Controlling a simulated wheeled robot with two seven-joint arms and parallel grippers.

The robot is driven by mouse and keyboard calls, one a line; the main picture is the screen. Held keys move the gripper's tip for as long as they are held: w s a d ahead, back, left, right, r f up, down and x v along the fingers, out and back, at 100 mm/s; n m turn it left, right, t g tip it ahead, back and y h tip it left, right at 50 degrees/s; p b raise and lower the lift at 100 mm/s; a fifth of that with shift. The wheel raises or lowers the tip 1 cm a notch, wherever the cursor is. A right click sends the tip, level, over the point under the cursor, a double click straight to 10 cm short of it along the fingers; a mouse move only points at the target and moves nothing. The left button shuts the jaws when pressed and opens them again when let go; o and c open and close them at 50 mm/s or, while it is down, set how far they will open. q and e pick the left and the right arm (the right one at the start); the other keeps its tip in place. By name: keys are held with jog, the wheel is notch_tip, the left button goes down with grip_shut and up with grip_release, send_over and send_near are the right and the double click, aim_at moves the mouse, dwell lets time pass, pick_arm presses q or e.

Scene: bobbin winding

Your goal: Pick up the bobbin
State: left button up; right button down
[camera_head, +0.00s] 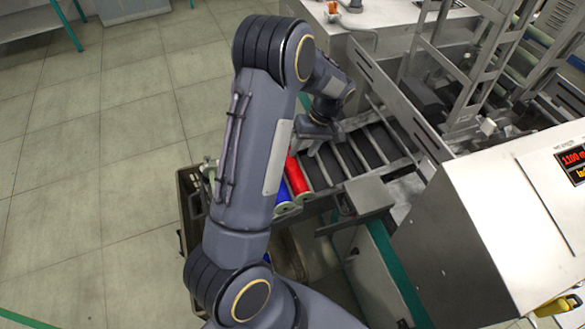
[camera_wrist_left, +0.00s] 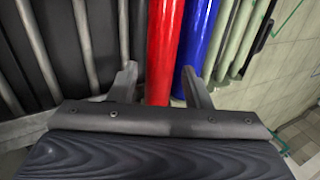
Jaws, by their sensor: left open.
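A red bobbin (camera_head: 297,178) lies on the slatted rack beside the machine, and it also shows in the left wrist view (camera_wrist_left: 165,48). A blue bobbin (camera_head: 283,191) lies alongside it, partly hidden by my left arm in the head view; in the left wrist view the blue bobbin (camera_wrist_left: 198,36) is to the right of the red one. My left gripper (camera_head: 318,142) is over the rack at the red bobbin's far end. In the left wrist view its fingers (camera_wrist_left: 160,84) are apart, with the red bobbin and part of the blue one showing between them. No grip on either is visible. My right gripper is out of view.
The slatted rack (camera_head: 372,142) has empty dark slots right of the red bobbin. A metal machine frame (camera_head: 400,110) rises beside it. A white cabinet with a display (camera_head: 475,215) stands at the right. Tiled floor (camera_head: 110,140) at the left is clear.

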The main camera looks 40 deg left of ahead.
aim_at(295, 164)
pick_arm(q)
jog(key=p+x, duration=0.1)
jog(key=x, duration=0.5)
jog(key=shift+s+a+f, duration=0.2)
jog(key=shift+f, duration=0.15)
jog(key=c, duration=0.7)
jog(key=shift+r, duration=0.1)
